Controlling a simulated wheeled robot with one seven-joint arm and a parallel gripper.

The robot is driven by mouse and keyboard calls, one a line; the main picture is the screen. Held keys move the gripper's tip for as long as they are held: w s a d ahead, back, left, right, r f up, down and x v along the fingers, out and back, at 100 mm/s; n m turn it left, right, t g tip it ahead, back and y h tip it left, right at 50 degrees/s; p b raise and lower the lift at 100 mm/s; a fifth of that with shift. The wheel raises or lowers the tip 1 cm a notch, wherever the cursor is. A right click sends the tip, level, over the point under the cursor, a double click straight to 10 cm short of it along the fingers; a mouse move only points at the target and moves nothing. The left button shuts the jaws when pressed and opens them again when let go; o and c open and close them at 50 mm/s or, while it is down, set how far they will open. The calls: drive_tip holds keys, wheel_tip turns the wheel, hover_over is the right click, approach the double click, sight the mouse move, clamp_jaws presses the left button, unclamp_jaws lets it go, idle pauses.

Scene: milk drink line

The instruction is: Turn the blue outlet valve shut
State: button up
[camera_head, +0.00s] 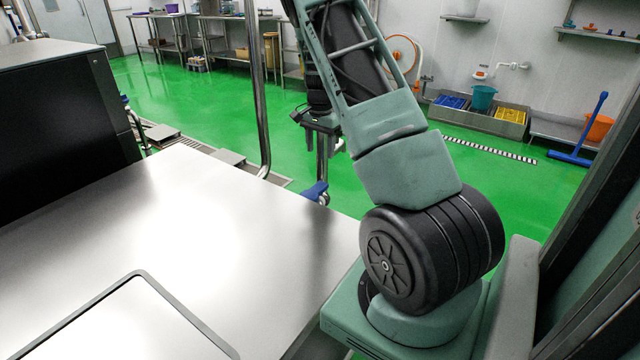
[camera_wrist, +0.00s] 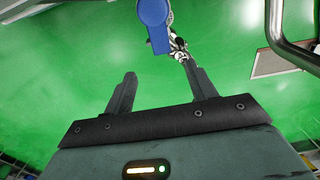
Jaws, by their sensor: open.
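The blue outlet valve handle (camera_wrist: 154,22) shows at the top middle of the wrist view, with its metal fitting (camera_wrist: 179,50) beside it on the right. My gripper (camera_wrist: 157,76) is open, with nothing between its fingers. The handle lies beyond the fingertips, and the fitting appears close to the right fingertip; I cannot tell whether they touch. In the head view the blue handle (camera_head: 316,192) shows low, just past the far edge of the steel table. My gripper (camera_head: 322,140) hangs above it there, partly hidden by my arm.
A steel table (camera_head: 170,215) fills the near left, with a dark machine (camera_head: 65,105) on its left. A bent steel pipe (camera_head: 262,90) rises left of my gripper; a steel pipe (camera_wrist: 285,35) also shows at right in the wrist view. Open green floor lies beyond.

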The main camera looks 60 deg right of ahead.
sight(320, 185)
wheel_tip(320, 185, down, 13)
drive_tip(key=shift+r+b, duration=0.2)
drive_tip(key=shift+b, duration=0.3)
clamp_jaws()
